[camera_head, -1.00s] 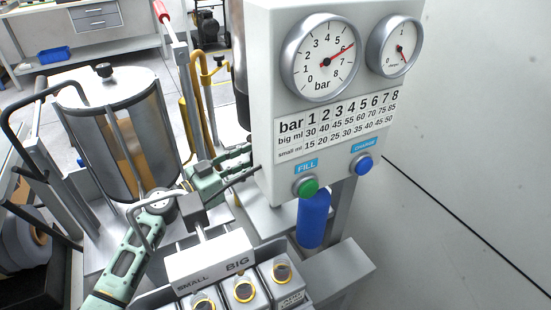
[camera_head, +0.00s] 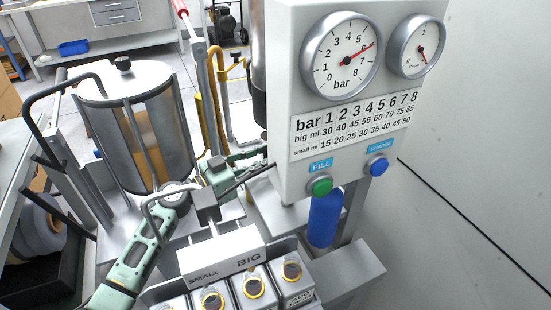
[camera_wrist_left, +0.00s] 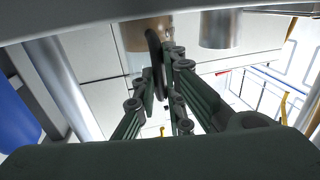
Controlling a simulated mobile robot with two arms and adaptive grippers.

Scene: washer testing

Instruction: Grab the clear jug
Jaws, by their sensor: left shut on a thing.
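The clear jug (camera_wrist_left: 143,36) shows at the top of the left wrist view as a see-through body with a brownish part and a dark handle (camera_wrist_left: 155,55). My left gripper (camera_wrist_left: 162,75) is shut on the handle, with a finger on each side. In the head view my left gripper (camera_head: 262,166) is beside the left edge of the gauge panel. The jug is hidden there behind the panel. My right gripper is in no view.
The gauge panel (camera_head: 365,160) with green and blue buttons stands right of the gripper, a blue cylinder (camera_head: 325,218) under it. A large lidded tank (camera_head: 140,130) is at left. A "SMALL BIG" rack (camera_head: 222,258) is in front. Yellow pipes (camera_head: 216,110) rise behind.

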